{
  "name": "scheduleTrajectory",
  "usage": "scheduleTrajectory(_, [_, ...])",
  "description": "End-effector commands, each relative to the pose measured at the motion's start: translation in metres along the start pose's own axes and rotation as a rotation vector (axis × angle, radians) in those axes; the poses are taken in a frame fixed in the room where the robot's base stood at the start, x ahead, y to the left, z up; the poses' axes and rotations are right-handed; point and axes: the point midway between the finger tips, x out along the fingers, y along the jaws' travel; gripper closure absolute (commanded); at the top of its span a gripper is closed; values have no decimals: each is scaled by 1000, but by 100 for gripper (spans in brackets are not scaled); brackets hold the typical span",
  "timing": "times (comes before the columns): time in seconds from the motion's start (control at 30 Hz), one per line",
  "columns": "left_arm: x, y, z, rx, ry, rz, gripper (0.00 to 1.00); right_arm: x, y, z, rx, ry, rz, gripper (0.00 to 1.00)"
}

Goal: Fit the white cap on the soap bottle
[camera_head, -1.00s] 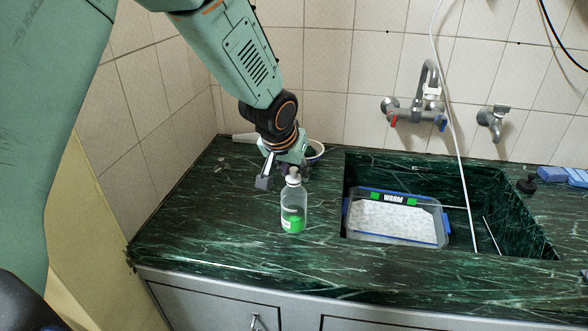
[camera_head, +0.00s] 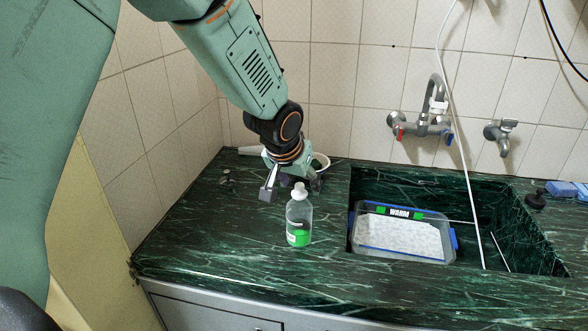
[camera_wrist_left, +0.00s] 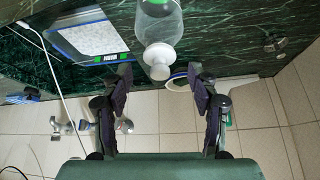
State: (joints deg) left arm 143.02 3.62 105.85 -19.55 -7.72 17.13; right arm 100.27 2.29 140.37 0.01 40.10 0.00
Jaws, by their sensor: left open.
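The soap bottle (camera_head: 299,218) stands upright on the green counter, clear with green liquid low in it. The white cap (camera_head: 299,191) sits at the bottle's top; I cannot tell how firmly it is seated. In the left wrist view the bottle (camera_wrist_left: 158,22) appears upside down, with the white cap (camera_wrist_left: 158,70) between the finger tips. My left gripper (camera_head: 291,186) is open behind the bottle's top, its fingers spread to either side of the cap with gaps. Its fingers also show apart in the wrist view. My right gripper is not in view.
A sink (camera_head: 362,187) holds a clear tray (camera_head: 400,237) with a "WARM" label, right of the bottle. A white bowl (camera_head: 322,160) is behind my gripper. A tap (camera_head: 432,122) is on the tiled wall; a white hose (camera_head: 469,195) hangs into the sink. The counter left of the bottle is mostly clear.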

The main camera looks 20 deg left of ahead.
Motion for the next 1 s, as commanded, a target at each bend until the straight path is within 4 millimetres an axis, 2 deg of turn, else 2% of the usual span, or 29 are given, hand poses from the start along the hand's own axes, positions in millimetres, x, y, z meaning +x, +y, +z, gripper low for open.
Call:
scheduleTrajectory(0.3, [-62, 0, -1, -1, 5, 1, 40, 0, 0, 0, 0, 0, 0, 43])
scheduleTrajectory(0.5, [-93, 0, -1, -1, 3, 0, 40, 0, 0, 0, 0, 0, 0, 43])
scheduleTrajectory(0.7, [-106, 0, 0, -1, 0, 1, 40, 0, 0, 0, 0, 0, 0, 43])
scheduleTrajectory(1.0, [-107, 0, 0, -1, 0, 0, 40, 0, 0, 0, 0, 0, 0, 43])
